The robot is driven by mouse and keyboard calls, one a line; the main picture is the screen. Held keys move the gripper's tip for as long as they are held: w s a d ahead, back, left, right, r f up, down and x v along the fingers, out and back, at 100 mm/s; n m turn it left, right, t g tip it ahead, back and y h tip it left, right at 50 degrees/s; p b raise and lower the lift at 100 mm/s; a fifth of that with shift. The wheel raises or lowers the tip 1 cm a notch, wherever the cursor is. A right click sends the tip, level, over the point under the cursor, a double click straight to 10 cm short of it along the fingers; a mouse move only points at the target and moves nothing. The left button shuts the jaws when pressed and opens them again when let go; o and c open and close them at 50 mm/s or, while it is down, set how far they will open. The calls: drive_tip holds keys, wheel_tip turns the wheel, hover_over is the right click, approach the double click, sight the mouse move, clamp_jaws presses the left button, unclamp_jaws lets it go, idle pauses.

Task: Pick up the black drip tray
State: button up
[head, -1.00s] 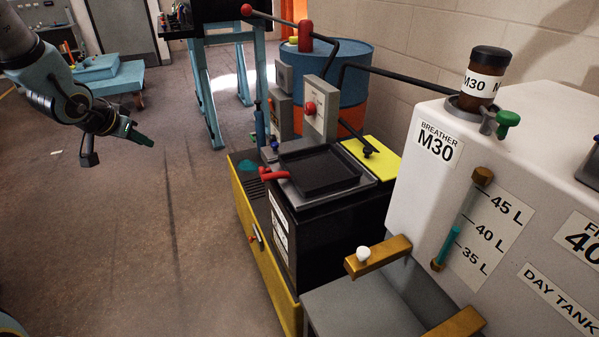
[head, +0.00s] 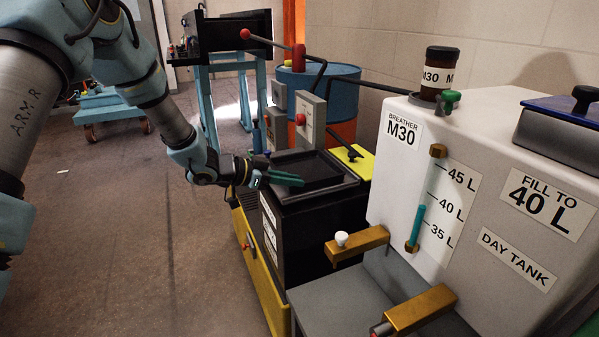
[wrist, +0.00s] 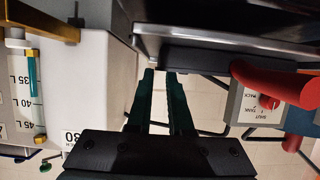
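The black drip tray (head: 322,168) is a shallow rectangular tray lying in the grey-rimmed top of a black cabinet (head: 320,222). In the wrist view, which is upside down, a dark edge that looks like the tray (wrist: 205,58) runs across, just beyond the fingertips. My gripper (head: 296,180) is at the tray's near left side in the head view, its teal fingers reaching over or beside the rim. In the wrist view my gripper (wrist: 161,74) has its two fingers apart with nothing seen between them. Whether the fingers touch the tray cannot be told.
A red handle (wrist: 272,85) is close beside the fingers in the wrist view. The white day tank (head: 440,160) stands to the right, with brass brackets (head: 358,243). A yellow plate (head: 352,160) and grey boxes (head: 309,118) are behind the tray.

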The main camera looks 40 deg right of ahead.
sight(307, 183)
drive_tip(key=shift+p+x, duration=0.6)
drive_tip(key=shift+x, duration=1.75)
drive_tip(key=shift+s, duration=0.1)
clamp_jaws()
